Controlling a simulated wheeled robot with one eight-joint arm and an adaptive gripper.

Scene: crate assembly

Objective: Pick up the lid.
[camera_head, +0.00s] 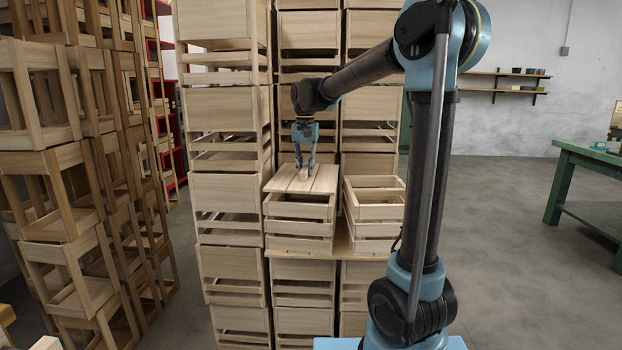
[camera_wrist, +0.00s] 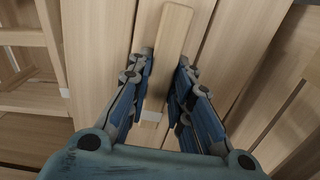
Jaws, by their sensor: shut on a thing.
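The lid (camera_head: 325,180) is a flat panel of light wooden slats with a raised handle bar in its middle. It lies over the top of a slatted wooden crate (camera_head: 299,228); whether it rests on the crate or hangs just above it I cannot tell. My gripper (camera_head: 304,174) points down at the lid's middle. In the wrist view, the fingers of my gripper (camera_wrist: 158,85) stand on both sides of the handle bar (camera_wrist: 172,35), shut on it. The slats of the lid (camera_wrist: 100,40) spread out below the fingers.
An open crate (camera_head: 374,205) stands right of the lidded one, on the same wooden board (camera_head: 342,243). Tall crate stacks rise behind and at left (camera_head: 228,190). A green table (camera_head: 590,160) is far right. The floor at right is clear.

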